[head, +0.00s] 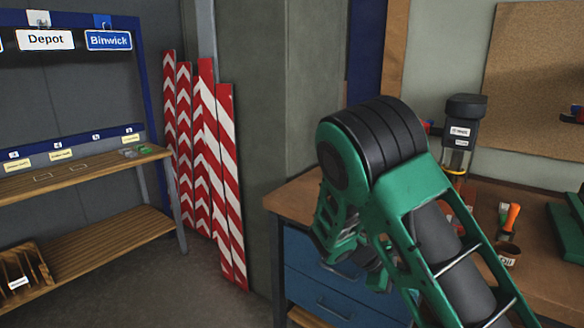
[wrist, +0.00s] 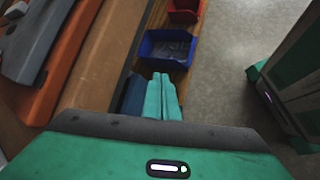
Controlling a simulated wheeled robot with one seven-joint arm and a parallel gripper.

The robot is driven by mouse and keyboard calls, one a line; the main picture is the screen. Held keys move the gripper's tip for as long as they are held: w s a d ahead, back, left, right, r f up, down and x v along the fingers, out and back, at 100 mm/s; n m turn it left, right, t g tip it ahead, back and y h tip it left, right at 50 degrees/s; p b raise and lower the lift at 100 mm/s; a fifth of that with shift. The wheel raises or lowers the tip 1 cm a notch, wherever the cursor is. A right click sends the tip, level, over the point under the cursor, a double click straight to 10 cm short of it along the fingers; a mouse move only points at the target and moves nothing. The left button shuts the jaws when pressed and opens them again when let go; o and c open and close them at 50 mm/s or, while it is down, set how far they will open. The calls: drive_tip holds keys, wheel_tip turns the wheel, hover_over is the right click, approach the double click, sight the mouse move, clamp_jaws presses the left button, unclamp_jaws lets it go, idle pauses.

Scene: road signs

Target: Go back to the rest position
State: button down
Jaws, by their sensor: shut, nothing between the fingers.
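My gripper (wrist: 161,77) shows in the wrist view as two teal fingers pressed together with nothing between them. The fingers appear over the edge of a wooden surface, close to a blue bin (wrist: 151,50). In the head view my green and black arm is folded in front of the workbench (head: 290,197) at the right. The fingers cannot be made out there, as the arm links cover that area.
A shelf rack (head: 90,228) with Depot (head: 45,40) and Binwick (head: 108,40) signs stands left. Red-and-white striped boards (head: 206,150) lean beside a pillar. An orange-handled tool (head: 512,217) is on the bench. A red bin (wrist: 185,14) lies beyond the blue one. Floor is clear front left.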

drive_tip(key=s+d+r+m+g+y, duration=0.2)
drive_tip(key=s+d+r+m+y, duration=0.1)
drive_tip(key=s+d+r+m, duration=0.4)
drive_tip(key=s+r+m+t+y, duration=0.1)
drive_tip(key=s+r+m+y, duration=0.2)
drive_tip(key=s, duration=0.9)
drive_tip(key=s+d+r+m+y, duration=0.1)
drive_tip(key=s+r+m+y, duration=0.2)
drive_tip(key=s, duration=1)
wheel_tip(320, 180, up, 3)
drive_tip(key=m, duration=0.4)
drive_tip(key=shift+s+f+t+y, duration=0.2)
drive_tip(key=shift+s+t+y, duration=0.1)
drive_tip(key=shift+t+y, duration=0.1)
drive_tip(key=shift+d, duration=0.1)
